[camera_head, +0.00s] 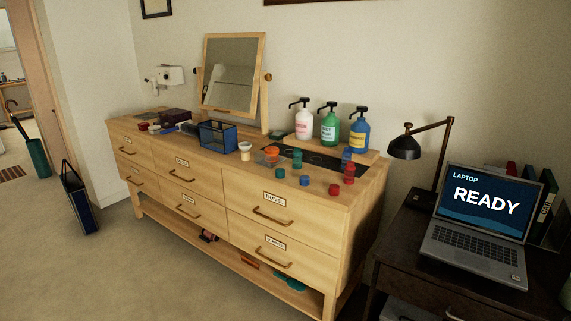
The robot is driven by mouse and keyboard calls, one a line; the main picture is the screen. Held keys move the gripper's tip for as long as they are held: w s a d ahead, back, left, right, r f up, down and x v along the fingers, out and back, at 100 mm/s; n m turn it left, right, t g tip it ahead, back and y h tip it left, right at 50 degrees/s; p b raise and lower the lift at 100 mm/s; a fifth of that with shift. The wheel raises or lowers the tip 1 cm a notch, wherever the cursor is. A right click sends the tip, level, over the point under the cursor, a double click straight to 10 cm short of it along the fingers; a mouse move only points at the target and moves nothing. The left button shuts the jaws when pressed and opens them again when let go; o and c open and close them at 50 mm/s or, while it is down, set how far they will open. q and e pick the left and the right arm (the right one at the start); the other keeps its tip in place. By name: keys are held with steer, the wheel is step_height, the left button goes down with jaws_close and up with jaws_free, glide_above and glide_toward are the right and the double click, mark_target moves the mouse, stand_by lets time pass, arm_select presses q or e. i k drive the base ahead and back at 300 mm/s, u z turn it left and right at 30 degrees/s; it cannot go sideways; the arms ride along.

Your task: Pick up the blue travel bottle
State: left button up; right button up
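A small blue bottle-like cylinder (346,155) stands on the right part of the wooden dresser top, just behind a small red cylinder (349,173) that partly covers it. A larger blue pump bottle (359,135) with a black pump and yellow label stands behind it on a raised wooden stand. A small blue cap-like piece (304,180) lies near the front edge of the dresser top. Neither of my grippers shows in the head view.
Green (328,130) and white (303,123) pump bottles stand beside the blue one. A teal cylinder (297,158), red cap (334,189) and mesh box (217,137) share the dresser top (325,202). A dark desk with laptop (477,220) and lamp (405,147) stands right. Floor at front left is clear.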

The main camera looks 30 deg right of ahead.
mark_target(347, 155)
steer(key=u, duration=0.5)
steer(key=i, duration=1.1)
steer(key=z, duration=0.65)
steer(key=i, duration=1.15)
steer(key=z, duration=1.05)
